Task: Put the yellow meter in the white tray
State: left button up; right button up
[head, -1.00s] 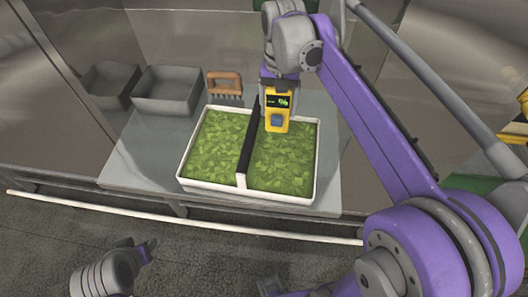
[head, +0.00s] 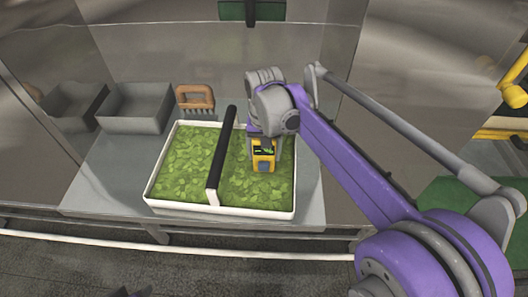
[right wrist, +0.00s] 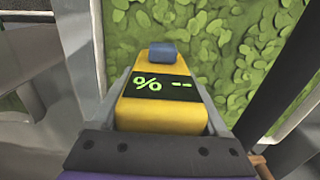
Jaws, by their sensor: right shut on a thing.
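The yellow meter (head: 263,162) has a dark screen with green marks and a blue-grey tip. My right gripper (head: 264,142) is shut on it and holds it over the right half of the white tray (head: 250,212), which is full of green leaves. I cannot tell whether the meter touches the leaves. In the right wrist view the meter (right wrist: 162,118) sits between the two fingers (right wrist: 163,100), its screen showing "% --" and its tip pointing at the leaves. A small dark piece of my left gripper (head: 131,293) shows at the bottom edge; its jaws are not clear.
A divider with a black top bar (head: 221,147) splits the tray into two halves. Two grey bins (head: 136,122) and a brown-handled brush (head: 195,98) stand behind and left on the metal table (head: 100,186). The table's left front is bare.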

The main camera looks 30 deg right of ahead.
jog(key=shift+f, duration=0.1)
jog(key=o, duration=1.5)
jog(key=shift+o, duration=0.2)
jog(key=shift+r, duration=0.3)
notch_tip(320, 180, up, 12)
jog(key=shift+f+p, duration=0.15)
jog(key=shift+p, duration=0.4)
